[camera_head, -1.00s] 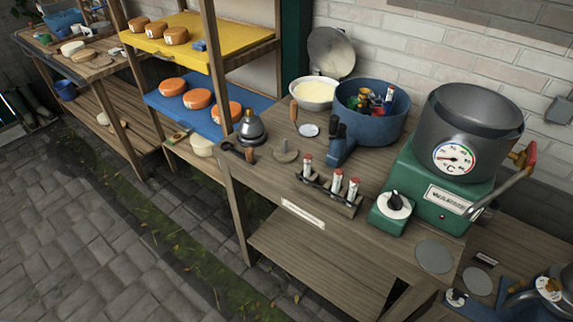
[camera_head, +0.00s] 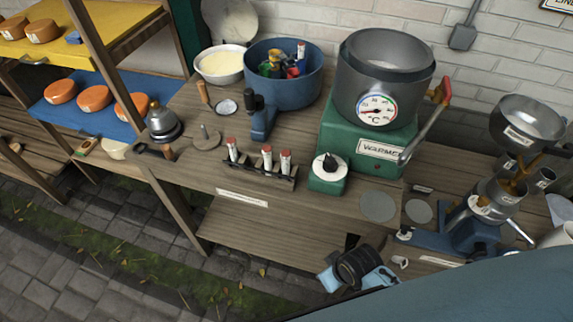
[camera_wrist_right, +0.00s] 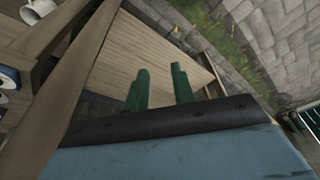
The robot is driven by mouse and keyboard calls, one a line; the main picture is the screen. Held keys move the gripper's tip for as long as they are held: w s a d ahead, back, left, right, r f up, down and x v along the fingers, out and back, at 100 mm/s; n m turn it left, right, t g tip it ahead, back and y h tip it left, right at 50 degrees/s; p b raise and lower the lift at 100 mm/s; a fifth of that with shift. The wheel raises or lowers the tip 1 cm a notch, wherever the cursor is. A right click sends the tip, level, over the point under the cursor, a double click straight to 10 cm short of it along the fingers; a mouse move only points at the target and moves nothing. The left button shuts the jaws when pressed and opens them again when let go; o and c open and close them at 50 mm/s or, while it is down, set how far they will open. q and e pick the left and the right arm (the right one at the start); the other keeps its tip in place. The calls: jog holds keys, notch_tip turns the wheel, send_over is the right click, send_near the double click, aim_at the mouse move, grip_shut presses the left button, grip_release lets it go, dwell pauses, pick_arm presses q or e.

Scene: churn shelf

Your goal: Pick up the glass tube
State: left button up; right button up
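Three glass tubes with red caps, left (camera_head: 232,150), middle (camera_head: 267,158) and right (camera_head: 286,162), stand upright in a dark rack (camera_head: 258,178) near the front edge of the wooden bench. Another red-capped tube (camera_head: 300,52) sticks up from the blue tub. My right gripper (camera_head: 362,243) is at the bottom of the head view, in front of and below the bench edge, apart from the tubes. In the right wrist view its two green fingers (camera_wrist_right: 160,88) are spread with nothing between them. No tube shows in that view. My left gripper is not in view.
A green warmer (camera_head: 365,140) with a metal pot and its dial box (camera_head: 328,175) stand right of the rack. The blue tub (camera_head: 283,85) is behind it. A blue stand (camera_head: 262,120) and a bell-shaped metal piece (camera_head: 162,122) are on the left. A lower shelf (camera_head: 265,230) looks clear.

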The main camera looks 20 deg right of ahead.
jog(key=w+a+r+n+y, duration=0.1)
jog(key=w+a+r+n, duration=0.3)
jog(key=r, duration=0.4)
jog(key=w+a+r+n+y, duration=0.1)
jog(key=w+a+r+n, duration=0.35)
jog(key=r, duration=0.25)
jog(key=w+a+r+n+y, duration=0.1)
jog(key=w+a+r+n, duration=0.3)
jog(key=r, duration=0.4)
notch_tip(320, 180, up, 14)
jog(key=r+n+g+h, duration=0.1)
jog(key=n+g+h, duration=0.25)
jog(key=n, duration=0.75)
send_over(286, 153)
jog(key=shift+t+h, duration=0.25)
jog(key=shift+t, duration=0.1)
notch_tip(286, 153, down, 8)
jog(key=shift+w+d+b, duration=0.1)
jog(key=shift+d+b, duration=0.05)
jog(key=shift+b, duration=0.2)
notch_tip(286, 153, down, 6)
jog(key=shift+r, duration=0.2)
